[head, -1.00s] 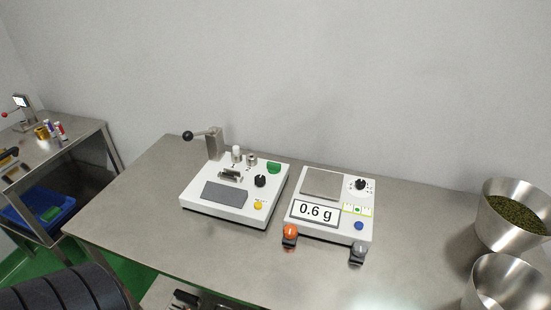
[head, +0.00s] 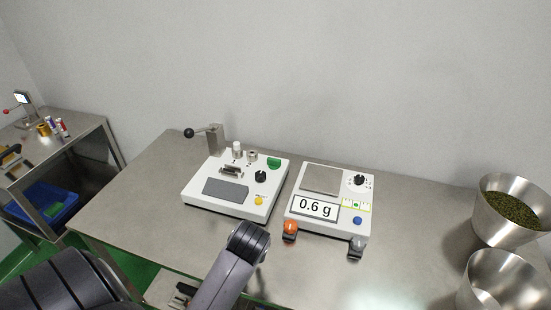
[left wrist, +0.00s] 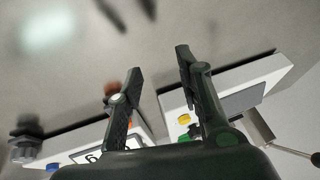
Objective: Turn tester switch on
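The white tester (head: 195,193) stands on the bench at centre. Its screen (head: 225,189) is dark and blank. It carries a black rotary knob (head: 261,177), a yellow button (head: 259,200), a green part (head: 274,163) and small metal fittings. In the left wrist view its screen (left wrist: 240,98) and yellow button (left wrist: 184,119) show at right, upside down, partly behind a finger. My left gripper (left wrist: 159,62) is open, its fingers apart with nothing between them. In the head view its fingers are not seen; a dark arm link of mine reaches in front of the tester. My right gripper is in neither view.
A white scale (head: 290,207) reading 0.6 g stands close right of the tester, with orange (head: 290,226) and grey (head: 357,243) parts at its front. A ball-ended lever (head: 203,132) rises behind the tester. Metal bowls (head: 492,228) stand at right. Bare bench lies left.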

